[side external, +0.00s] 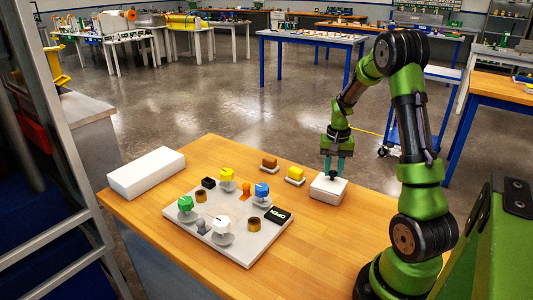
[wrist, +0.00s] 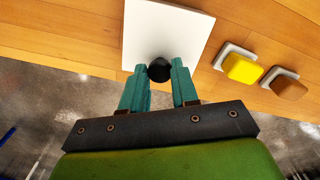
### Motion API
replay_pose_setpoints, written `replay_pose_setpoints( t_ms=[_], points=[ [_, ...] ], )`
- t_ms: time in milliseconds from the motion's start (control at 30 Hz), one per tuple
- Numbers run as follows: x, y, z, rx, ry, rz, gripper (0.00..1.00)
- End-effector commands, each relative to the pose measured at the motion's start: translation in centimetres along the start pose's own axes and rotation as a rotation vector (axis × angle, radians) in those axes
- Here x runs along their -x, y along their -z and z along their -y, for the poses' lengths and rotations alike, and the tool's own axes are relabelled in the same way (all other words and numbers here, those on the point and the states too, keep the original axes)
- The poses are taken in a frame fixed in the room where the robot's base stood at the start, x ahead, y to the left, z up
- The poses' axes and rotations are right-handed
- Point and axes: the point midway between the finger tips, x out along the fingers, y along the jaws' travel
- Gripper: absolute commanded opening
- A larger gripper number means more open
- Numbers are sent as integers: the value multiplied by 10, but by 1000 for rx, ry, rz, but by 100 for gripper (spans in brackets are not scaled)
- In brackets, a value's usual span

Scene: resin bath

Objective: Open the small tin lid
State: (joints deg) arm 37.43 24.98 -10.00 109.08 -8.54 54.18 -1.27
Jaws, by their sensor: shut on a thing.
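The small tin is a white box (side external: 328,192) near the back right edge of the wooden table. Its white lid (wrist: 165,32) with a round black knob (wrist: 159,71) shows in the wrist view. My gripper (side external: 333,177) points down over the box, its teal fingers at the lid's top. In the wrist view my gripper (wrist: 160,73) has one finger on each side of the black knob and is shut on it. The lid seems to sit flat on the box; I cannot tell whether there is a gap beneath it.
A yellow block (side external: 295,173) and a brown block (side external: 269,163) on white bases stand left of the box. A pale board (side external: 250,250) with several coloured knobs lies in front. A long white box (side external: 146,173) lies at the left. Bare table (side external: 320,250) lies at the right front.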

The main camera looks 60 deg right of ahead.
Motion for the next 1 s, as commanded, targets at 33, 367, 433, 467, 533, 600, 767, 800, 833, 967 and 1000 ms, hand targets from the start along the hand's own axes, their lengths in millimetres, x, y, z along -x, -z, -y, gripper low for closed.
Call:
replay_pose_setpoints(
  t_ms=[33,367,433,467,533,600,767,800,833,967,1000],
  points=[
    [0,0,0,0,0,0,1],
    [1,0,0,1,-2,-7,0],
    [2,-1,1,2,-6,-18,0],
    [3,-1,1,2,-9,-24,0],
    [4,-2,2,4,-17,-45,0],
    [7,-4,3,4,-29,-76,0],
    [12,-10,6,9,-68,-171,0],
    [14,-12,7,9,-78,-199,0],
    [15,-14,8,10,-87,-220,0],
    [20,-20,11,15,-125,-313,0],
    [22,-22,12,16,-137,-342,0]
  ],
)
